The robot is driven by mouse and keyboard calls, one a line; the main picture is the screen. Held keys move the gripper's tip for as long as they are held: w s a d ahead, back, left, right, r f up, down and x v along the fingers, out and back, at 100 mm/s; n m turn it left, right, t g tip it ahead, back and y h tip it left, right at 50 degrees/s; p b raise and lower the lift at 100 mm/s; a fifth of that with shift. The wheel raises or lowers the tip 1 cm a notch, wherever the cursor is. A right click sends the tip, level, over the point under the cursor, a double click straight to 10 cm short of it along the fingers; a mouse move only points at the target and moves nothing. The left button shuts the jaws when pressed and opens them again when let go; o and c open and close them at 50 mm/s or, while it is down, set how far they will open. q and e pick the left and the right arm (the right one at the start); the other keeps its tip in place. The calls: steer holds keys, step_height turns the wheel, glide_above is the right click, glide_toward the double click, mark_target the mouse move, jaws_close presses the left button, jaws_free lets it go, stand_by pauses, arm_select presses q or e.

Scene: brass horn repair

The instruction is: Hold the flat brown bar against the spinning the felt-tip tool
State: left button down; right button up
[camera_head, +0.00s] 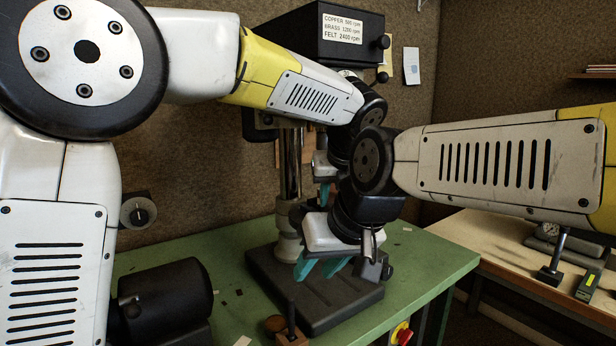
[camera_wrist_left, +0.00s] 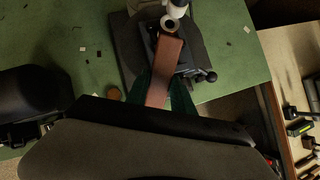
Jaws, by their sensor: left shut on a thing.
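The flat brown bar (camera_wrist_left: 164,68) shows in the left wrist view, pointing up the picture over the black base of a drill press. My left gripper (camera_wrist_left: 158,98) is shut on it, with a teal finger on each side. In the head view my left gripper (camera_head: 325,190) is mostly behind my right arm, and the bar is hidden there. My right gripper (camera_head: 320,268) is in front of the press, its teal fingers apart, with nothing seen between them. I cannot make out the felt-tip tool in either view, nor whether the bar touches it.
The drill press head (camera_head: 340,40) carries a speed sign. Its black base (camera_head: 330,312) stands on the green bench (camera_head: 420,262). A black motor-like cylinder (camera_head: 165,295), a brown disc (camera_head: 275,323) and a small block with a rod (camera_head: 292,337) are near the front. A pale table (camera_head: 490,235) stands right.

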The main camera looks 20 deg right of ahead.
arm_select(q)
steer(key=s, duration=0.4)
steer(key=shift+s+a, duration=0.15)
steer(key=shift+a, duration=0.15)
steer(key=shift+s, duration=0.1)
